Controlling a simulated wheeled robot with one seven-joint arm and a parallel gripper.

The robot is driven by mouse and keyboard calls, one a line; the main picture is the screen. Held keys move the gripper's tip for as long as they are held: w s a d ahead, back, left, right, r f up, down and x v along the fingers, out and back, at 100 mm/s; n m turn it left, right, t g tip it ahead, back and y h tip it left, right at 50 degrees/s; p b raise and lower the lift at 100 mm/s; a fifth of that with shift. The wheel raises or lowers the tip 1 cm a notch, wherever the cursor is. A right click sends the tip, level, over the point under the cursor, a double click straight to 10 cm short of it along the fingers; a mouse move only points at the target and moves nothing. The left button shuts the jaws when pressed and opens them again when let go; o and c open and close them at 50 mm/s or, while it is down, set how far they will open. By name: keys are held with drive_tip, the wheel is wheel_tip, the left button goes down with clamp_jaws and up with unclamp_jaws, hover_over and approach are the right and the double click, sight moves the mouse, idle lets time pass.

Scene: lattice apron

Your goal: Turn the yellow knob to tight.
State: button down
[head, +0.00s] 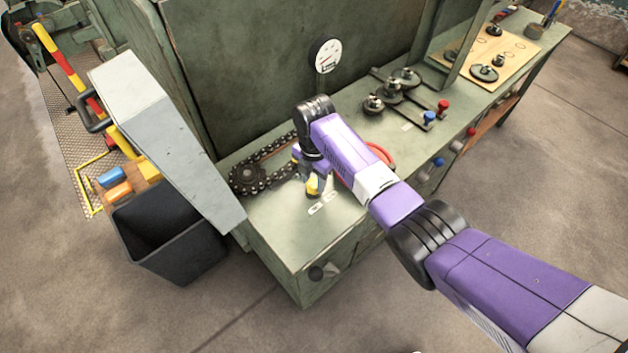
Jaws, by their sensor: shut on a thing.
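The yellow knob (313,186) stands on the green bench top, near the bench's front left part. My gripper (311,180) points down over it and is shut on it. The gripper and wrist hide most of the knob, so how far it is turned cannot be told. A small pale label plate (322,204) with dark marks lies on the bench just in front of the knob; its marks are too small to read. A round white dial gauge (326,56) stands behind my wrist against the green panel.
A chain on a sprocket (248,178) lies left of my gripper, and a red curved handle (382,156) is partly behind my arm. Red and blue knobs (429,117) and dark pulleys (392,91) are further right. A grey sloped cover (165,130) and black bin (170,245) stand left.

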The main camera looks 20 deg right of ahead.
sight(314, 183)
drive_tip(key=n, duration=0.4)
drive_tip(key=shift+r+n, duration=0.1)
drive_tip(key=shift+n, duration=0.3)
idle(0.4)
drive_tip(key=c, duration=0.9)
unclamp_jaws()
drive_tip(key=shift+r+b, duration=0.7)
drive_tip(key=shift+r, duration=3.15)
